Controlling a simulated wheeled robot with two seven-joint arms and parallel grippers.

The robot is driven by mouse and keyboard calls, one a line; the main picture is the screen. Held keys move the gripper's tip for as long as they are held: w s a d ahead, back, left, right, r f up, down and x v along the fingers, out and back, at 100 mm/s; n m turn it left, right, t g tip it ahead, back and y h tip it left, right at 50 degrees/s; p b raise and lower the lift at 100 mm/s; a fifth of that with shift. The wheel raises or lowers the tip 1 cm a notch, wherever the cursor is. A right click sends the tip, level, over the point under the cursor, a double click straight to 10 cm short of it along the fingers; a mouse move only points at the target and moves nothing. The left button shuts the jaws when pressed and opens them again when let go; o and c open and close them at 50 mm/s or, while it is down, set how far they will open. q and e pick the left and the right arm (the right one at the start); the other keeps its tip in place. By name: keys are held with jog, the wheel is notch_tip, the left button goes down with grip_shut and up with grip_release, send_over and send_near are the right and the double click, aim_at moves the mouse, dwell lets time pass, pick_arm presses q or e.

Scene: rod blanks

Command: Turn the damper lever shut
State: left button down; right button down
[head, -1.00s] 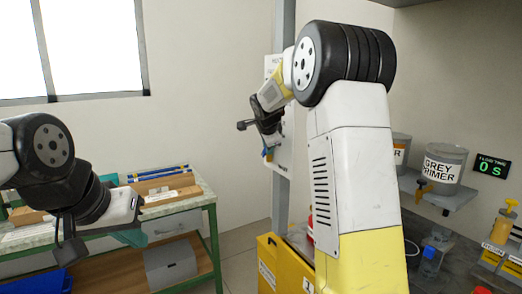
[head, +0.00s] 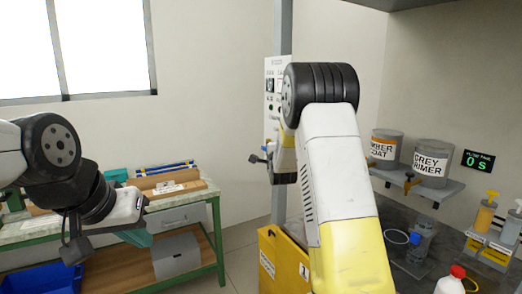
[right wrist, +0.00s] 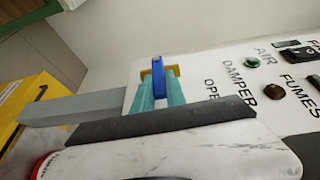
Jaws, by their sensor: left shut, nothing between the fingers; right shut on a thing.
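The damper lever (right wrist: 158,72) shows as a blue grip with a yellow-brown piece behind it in the right wrist view. My right gripper (right wrist: 160,88) has its teal fingers on either side of the blue grip and is shut on it. The lever stands by the white control panel (right wrist: 215,75), near the words DAMPER and OPE, the rest of which is hidden. The panel also shows in the head view (head: 271,75), where my right arm hides the lever and the fingers. My left gripper (head: 138,238) is shut and empty, in front of the bench at the left.
A yellow cabinet (head: 270,262) stands below the panel. A green-framed bench (head: 212,212) with a grey box (head: 175,256) is at the left. At the right are paint pots (head: 430,163) on a shelf, pump bottles (head: 484,215) and a display reading 0 s (head: 478,161).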

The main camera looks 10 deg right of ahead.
jog(key=shift+f+t, duration=0.2)
jog(key=shift+t, duration=0.2)
jog(key=c, duration=1.4)
grip_release()
jog(key=shift+o, duration=0.2)
jog(key=s, duration=0.7)
jog(key=shift+s+a, duration=0.2)
jog(key=shift+s, duration=0.15)
jog(key=s+a+n+g+y, duration=0.1)
jog(key=s+n+g, duration=0.3)
jog(key=s, duration=0.9)
jog(key=s+a+r+n+g+y, duration=0.1)
jog(key=s+n+g, duration=0.3)
jog(key=s+n, duration=0.4)
jog(key=s+a+n+g+y, duration=0.1)
jog(key=s+n+g, duration=0.3)
jog(key=s, duration=1.5)
jog(key=a+n, duration=0.1)
jog(key=n, duration=0.1)
jog(key=shift+s+a+r+n, duration=0.15)
jog(key=shift+a+r+n, duration=0.05)
jog(key=shift+a+n, duration=0.2)
